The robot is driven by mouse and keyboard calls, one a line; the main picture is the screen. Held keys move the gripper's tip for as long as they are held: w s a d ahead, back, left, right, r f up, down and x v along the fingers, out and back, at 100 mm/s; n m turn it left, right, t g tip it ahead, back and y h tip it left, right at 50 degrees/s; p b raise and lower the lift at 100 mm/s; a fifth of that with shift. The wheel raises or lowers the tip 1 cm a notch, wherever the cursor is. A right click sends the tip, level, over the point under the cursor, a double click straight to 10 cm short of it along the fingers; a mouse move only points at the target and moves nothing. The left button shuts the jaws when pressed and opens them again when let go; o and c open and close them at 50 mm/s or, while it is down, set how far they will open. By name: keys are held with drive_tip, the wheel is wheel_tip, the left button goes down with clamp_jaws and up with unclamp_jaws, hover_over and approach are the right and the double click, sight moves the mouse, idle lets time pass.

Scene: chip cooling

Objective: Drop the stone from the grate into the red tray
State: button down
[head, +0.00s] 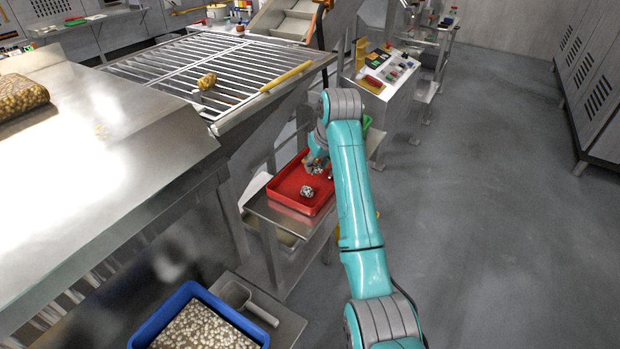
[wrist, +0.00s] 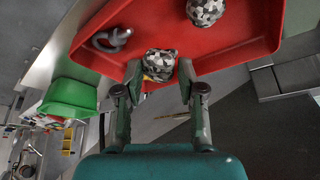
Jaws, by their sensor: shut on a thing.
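The red tray (head: 275,190) stands on a small metal side table below the grate (head: 180,62). In the head view my arm partly hides the gripper.
A grey metal shackle (wrist: 112,40) lies in the tray. A yellowish lump (head: 207,81) and a yellow bar (head: 286,77) lie on the grate. A blue bin (head: 176,303) of pale pellets and a scoop (head: 245,300) stand in front. Open floor lies to the right.

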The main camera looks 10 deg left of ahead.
drive_tip(key=shift+f, duration=0.65)
drive_tip(key=c, duration=0.6)
unclamp_jaws()
drive_tip(key=shift+v, duration=3.75)
drive_tip(key=shift+s+d, duration=0.1)
